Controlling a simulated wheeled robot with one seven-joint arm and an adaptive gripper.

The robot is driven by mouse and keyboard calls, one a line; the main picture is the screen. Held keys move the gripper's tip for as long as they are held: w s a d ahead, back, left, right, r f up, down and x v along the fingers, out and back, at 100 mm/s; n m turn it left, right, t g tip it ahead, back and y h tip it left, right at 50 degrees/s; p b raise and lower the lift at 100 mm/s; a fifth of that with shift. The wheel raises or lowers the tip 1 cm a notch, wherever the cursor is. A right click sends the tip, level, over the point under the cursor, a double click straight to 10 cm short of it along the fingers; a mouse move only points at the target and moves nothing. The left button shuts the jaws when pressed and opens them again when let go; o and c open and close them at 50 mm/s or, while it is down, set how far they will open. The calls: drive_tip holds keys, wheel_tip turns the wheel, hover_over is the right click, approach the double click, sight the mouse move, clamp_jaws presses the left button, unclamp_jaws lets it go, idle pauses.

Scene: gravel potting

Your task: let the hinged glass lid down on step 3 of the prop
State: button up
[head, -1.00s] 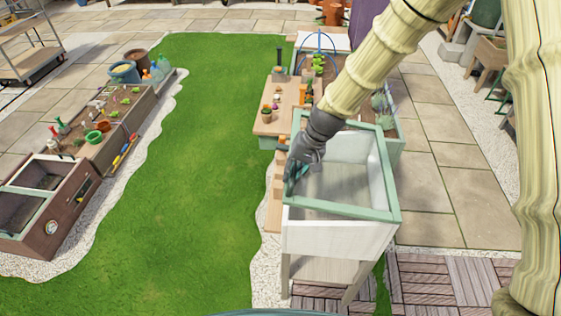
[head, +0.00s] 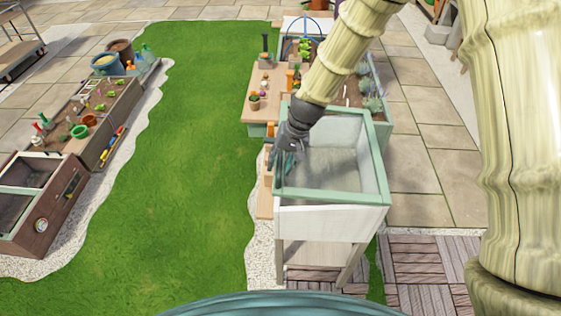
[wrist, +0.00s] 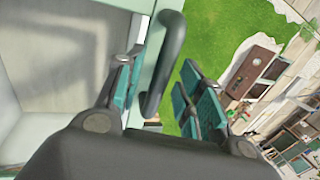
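The hinged glass lid has a pale green frame (head: 335,196) and sits at the top of a white box (head: 325,222) on legs. Its frame (wrist: 149,75) and a dark bar handle (wrist: 168,55) show in the wrist view. My gripper (head: 283,163) is at the left edge of the lid. In the wrist view my gripper (wrist: 160,82) is open, with its teal fingers apart on either side of the handle. I cannot tell whether a finger touches it. The prop and its steps cannot be made out, nor the lid's exact angle.
A wooden bench (head: 262,98) with small pots and a planter (head: 360,90) stand behind the box. Open lawn (head: 185,180) lies to the left, with a brown planter box (head: 35,205) beyond it. Paving (head: 425,160) is clear on the right.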

drive_tip(key=v, duration=1.2)
drive_tip(key=shift+s, duration=0.1)
idle(0.4)
